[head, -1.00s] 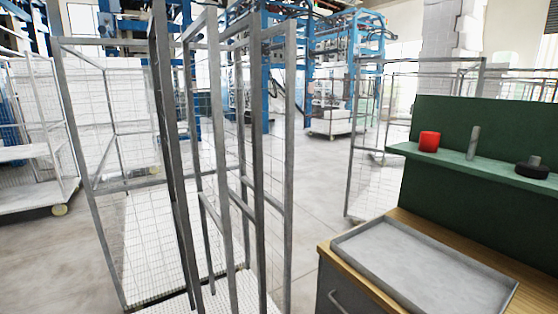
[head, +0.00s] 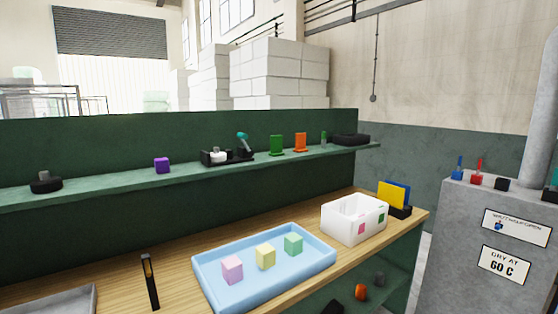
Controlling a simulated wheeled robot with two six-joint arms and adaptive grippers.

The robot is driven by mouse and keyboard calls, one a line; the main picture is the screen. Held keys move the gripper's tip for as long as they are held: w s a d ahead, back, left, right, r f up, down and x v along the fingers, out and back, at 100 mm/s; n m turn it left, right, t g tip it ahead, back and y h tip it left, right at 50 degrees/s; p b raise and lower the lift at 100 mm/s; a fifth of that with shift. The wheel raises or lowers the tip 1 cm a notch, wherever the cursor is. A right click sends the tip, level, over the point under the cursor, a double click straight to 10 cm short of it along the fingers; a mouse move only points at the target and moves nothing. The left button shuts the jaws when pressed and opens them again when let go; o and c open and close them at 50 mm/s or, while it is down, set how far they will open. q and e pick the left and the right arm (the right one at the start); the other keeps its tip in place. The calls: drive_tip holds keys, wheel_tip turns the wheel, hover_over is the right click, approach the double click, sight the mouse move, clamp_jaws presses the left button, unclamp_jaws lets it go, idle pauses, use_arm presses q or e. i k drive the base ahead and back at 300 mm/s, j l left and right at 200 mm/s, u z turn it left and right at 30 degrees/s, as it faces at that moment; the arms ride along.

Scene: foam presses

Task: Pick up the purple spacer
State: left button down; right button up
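A small deep purple block (head: 162,165) stands on the green shelf (head: 110,184), left of a black holder. It looks like the purple spacer. A pale lilac-pink cube (head: 232,269) sits in the light blue tray (head: 203,272) on the wooden bench, beside a yellow cube (head: 265,256) and a green cube (head: 293,244). Neither of my grippers is in view. Nothing covers the purple block.
On the shelf stand a black round item (head: 46,182), the black holder (head: 228,156), green (head: 276,145) and orange (head: 300,142) pieces. The bench holds a white bin (head: 352,219) and a black upright tool (head: 150,280). A grey cabinet (head: 480,240) is at right.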

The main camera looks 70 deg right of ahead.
sight(162, 165)
drive_tip(key=z, duration=1.45)
